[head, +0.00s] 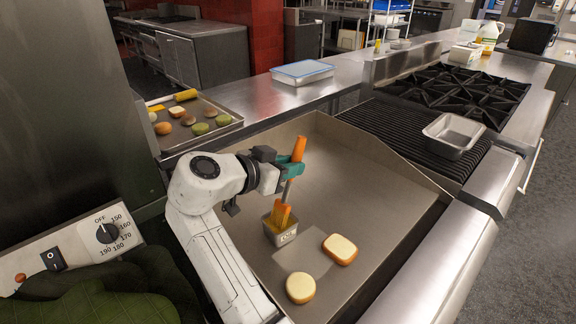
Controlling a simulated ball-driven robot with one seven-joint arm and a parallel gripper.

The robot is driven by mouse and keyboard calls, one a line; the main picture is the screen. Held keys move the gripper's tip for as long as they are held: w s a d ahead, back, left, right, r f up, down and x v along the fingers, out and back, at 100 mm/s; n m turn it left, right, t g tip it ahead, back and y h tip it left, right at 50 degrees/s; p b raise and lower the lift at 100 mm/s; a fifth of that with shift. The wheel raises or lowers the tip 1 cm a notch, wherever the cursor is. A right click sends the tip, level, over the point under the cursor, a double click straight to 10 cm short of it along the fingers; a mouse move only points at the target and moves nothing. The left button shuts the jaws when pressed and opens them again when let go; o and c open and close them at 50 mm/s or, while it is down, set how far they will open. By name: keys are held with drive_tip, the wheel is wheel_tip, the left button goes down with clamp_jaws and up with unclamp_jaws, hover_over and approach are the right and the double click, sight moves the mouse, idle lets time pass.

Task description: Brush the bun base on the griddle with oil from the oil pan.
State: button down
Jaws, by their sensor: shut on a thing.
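My gripper (287,170) is shut on a brush with an orange handle (299,149) and yellow-orange bristles (281,213). The brush is tilted slightly, bristles down. The bristles are at the mouth of the small metal oil pan (284,237), and their tips look to be inside it. The oil pan stands on the griddle (355,190). A round, pale-topped bun base (300,287) lies on the griddle below the pan in the picture. A squarish pale-topped bread piece (340,248) lies to the right of the pan.
A tray (223,134) with several food pieces stands at the back left. A lidded container (302,72) is on the back counter. An empty metal pan (454,134) sits right of the griddle, near the burners (455,92). The griddle's raised walls bound it; its right part is clear.

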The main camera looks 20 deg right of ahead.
sight(288, 183)
idle(0.4)
drive_tip(key=shift+r+p, duration=1.6)
drive_tip(key=shift+r, duration=1.9)
